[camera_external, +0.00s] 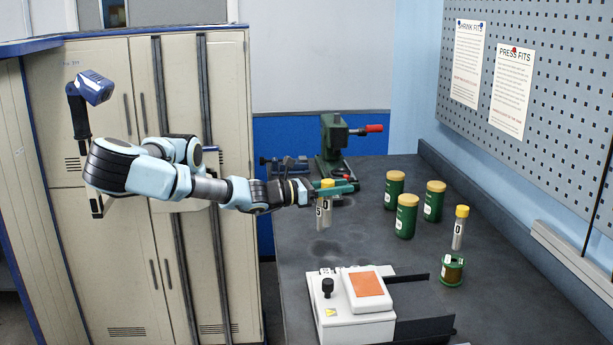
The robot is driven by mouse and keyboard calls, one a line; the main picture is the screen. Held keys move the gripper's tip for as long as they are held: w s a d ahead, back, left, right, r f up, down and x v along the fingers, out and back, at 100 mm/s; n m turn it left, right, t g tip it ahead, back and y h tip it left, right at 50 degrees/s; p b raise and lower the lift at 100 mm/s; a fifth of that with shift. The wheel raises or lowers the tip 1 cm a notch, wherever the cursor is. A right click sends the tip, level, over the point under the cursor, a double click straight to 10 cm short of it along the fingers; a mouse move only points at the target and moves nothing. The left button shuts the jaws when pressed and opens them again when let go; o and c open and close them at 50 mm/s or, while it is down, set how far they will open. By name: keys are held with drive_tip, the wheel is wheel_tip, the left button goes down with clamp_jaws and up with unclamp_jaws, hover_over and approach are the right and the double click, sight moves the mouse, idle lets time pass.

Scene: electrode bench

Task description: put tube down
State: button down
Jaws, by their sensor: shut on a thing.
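A clear tube with a yellow cap and a dark-marked label (324,212) hangs upright at the end of my arm, above the dark bench (290,260). My gripper (322,188) is shut on this tube near its cap. A second yellow-capped tube (459,228) stands upright at the right, in or just above a small green holder (451,270). Whether the held tube's lower end touches the bench cannot be told, but it appears raised.
Several green canisters (407,216) stand right of my gripper. A white device with an orange pad (366,284) sits at the front. A green press with a red handle (335,140) stands behind. A pegboard (540,90) borders the right. Bench space between the canisters and device is clear.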

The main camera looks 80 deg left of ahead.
wheel_tip(320, 180, down, 7)
drive_tip(key=shift+p, duration=0.3)
drive_tip(key=shift+f, duration=0.1)
drive_tip(key=shift+c, duration=2.3)
unclamp_jaws()
drive_tip(key=s+d, duration=0.2)
drive_tip(key=s, duration=0.9)
drive_tip(key=shift+s, duration=0.35)
